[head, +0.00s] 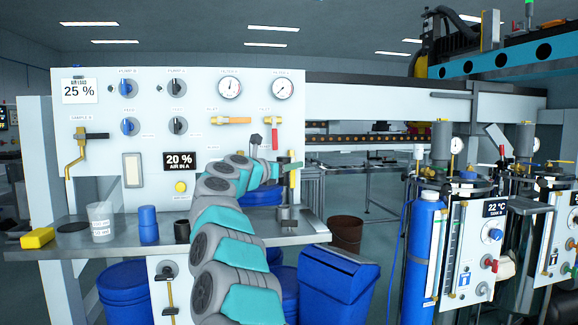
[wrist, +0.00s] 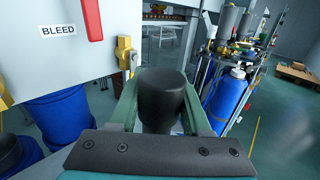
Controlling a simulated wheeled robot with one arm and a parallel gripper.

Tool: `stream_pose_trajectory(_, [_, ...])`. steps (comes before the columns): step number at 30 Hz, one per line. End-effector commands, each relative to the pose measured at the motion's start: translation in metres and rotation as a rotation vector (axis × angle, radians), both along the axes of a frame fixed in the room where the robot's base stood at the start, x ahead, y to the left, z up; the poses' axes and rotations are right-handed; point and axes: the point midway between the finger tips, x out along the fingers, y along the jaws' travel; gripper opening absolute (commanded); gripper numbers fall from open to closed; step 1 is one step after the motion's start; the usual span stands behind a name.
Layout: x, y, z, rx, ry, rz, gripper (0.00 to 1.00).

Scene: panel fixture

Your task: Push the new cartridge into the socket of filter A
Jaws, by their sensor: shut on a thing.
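My gripper (wrist: 161,88) is shut on a dark grey cylinder (wrist: 163,100), which sits between its two green fingers; it looks like the cartridge. In the head view my gripper (head: 290,166) is at the panel's right edge, below the red handle, and my own arm hides much of it. A dark upright fitting (head: 286,214) stands below it at the right end of the shelf. I cannot tell whether this is filter A's socket, or whether the held cylinder touches it. In the wrist view a brass fitting (wrist: 124,52) is just left of the cylinder.
The panel (head: 150,90) carries gauges, knobs and a red handle (head: 274,134). A blue bin (head: 338,287) stands below; tanks are at right.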

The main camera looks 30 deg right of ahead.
Motion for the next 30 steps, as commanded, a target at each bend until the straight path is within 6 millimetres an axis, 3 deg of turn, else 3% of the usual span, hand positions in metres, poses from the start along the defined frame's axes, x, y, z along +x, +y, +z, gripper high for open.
stream_pose_trajectory(15, [0.0,0.001,-0.046,-0.001,0.0,0.001,0.0])
stream_pose_trajectory(30, [0.0,0.001,-0.052,-0.001,0.0,0.001,0.0])
